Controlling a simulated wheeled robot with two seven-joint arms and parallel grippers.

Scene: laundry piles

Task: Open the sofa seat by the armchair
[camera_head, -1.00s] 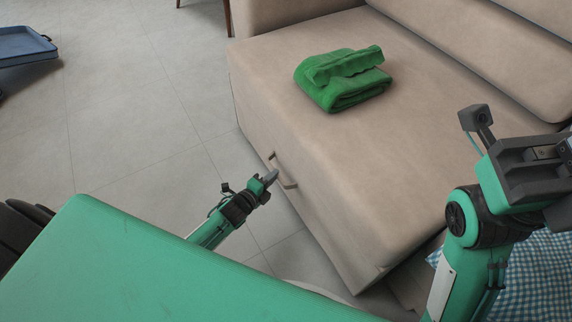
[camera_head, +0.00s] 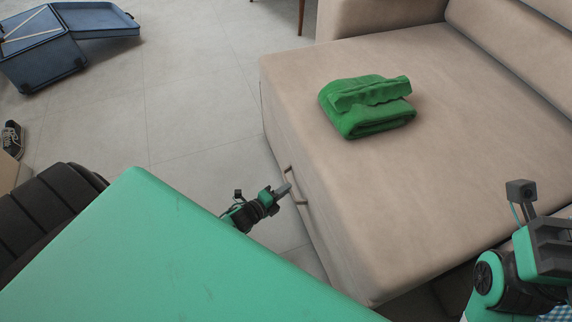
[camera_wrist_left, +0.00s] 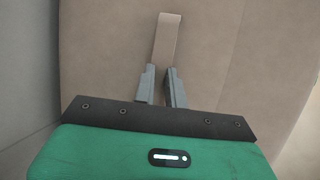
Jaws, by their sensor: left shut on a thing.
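The sofa seat (camera_head: 400,200) is beige and stands out in front of the armrest (camera_head: 380,16). A strap-like handle (camera_head: 299,201) is on its front face; it also shows in the left wrist view (camera_wrist_left: 168,38). My left gripper (camera_head: 285,190) is at this handle. In the left wrist view its two grey fingers (camera_wrist_left: 161,88) are on either side of the handle and shut on it. A folded green cloth (camera_head: 366,106) lies on the seat. My right arm is at the lower right, cut by the edge; its fingers do not show.
An open blue suitcase (camera_head: 90,20) lies on the floor at the upper left. A dark shoe (camera_head: 12,138) is at the left edge. The tiled floor (camera_head: 195,105) left of the seat is clear. A blue checked cloth (camera_head: 556,313) shows at the lower right.

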